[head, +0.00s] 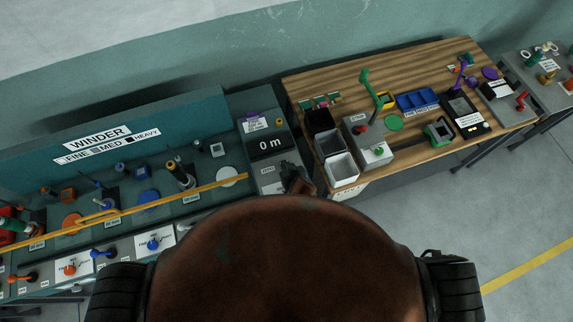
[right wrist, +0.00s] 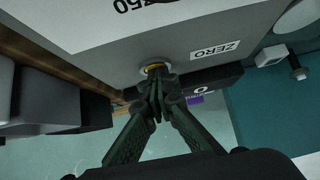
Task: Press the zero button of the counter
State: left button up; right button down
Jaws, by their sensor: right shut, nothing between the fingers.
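The counter (head: 264,130) is a grey unit with a dark display reading "0 m" (head: 270,145). Its ZERO label (right wrist: 214,49) shows upside down in the right wrist view. Beside the label is a round button with a yellow ring (right wrist: 154,67). My right gripper (right wrist: 157,84) is shut and empty, its fingertips at the button and partly covering it. I cannot tell whether they touch or press it. In the head view my right gripper (head: 297,180) is dark and small over the counter's lower right. My left gripper is not in view.
The teal winder bench (head: 205,125) with coloured knobs and a yellow bar stands to the left. A wooden table (head: 345,80) to the right holds open bins (head: 340,168), a blue tray (head: 418,101) and several tools. The bins stand close beside my right gripper.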

jog(key=shift+s+d+f+p, duration=0.25)
jog(key=shift+s+p, duration=0.1)
jog(key=shift+p, duration=0.2)
jog(key=r+p, duration=0.2)
jog(key=r, duration=0.1)
jog(key=r+p, duration=0.1)
jog(key=shift+w+a+r, duration=0.15)
jog(key=shift+w+a, duration=0.05)
jog(key=shift+w, duration=0.1)
jog(key=v, duration=1)
jog(key=shift+r+b, duration=0.2)
jog(key=shift+b, duration=0.1)
jog(key=shift+w, duration=0.15)
